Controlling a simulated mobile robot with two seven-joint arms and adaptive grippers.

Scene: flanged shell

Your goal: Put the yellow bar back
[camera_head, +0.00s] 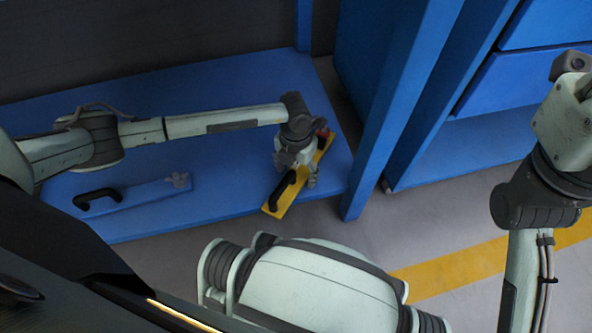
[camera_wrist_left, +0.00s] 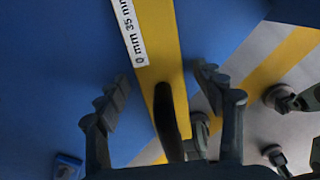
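The yellow bar (camera_head: 277,208) lies slanted at the right end of the blue worktop (camera_head: 230,100). It has a black handle (camera_head: 281,190) near its front end. My left gripper (camera_head: 295,172) is over the bar and hides its middle. In the left wrist view the yellow bar (camera_wrist_left: 158,45) carries a white millimetre label (camera_wrist_left: 130,32). My left gripper (camera_wrist_left: 162,85) is open there, with a finger on each side of the bar. The black handle (camera_wrist_left: 166,120) shows between the fingers, apart from both. My right gripper is not in view.
A blue post (camera_head: 385,120) stands right of the worktop. Blue drawers (camera_head: 520,85) are beyond. The worktop between the bars is clear.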

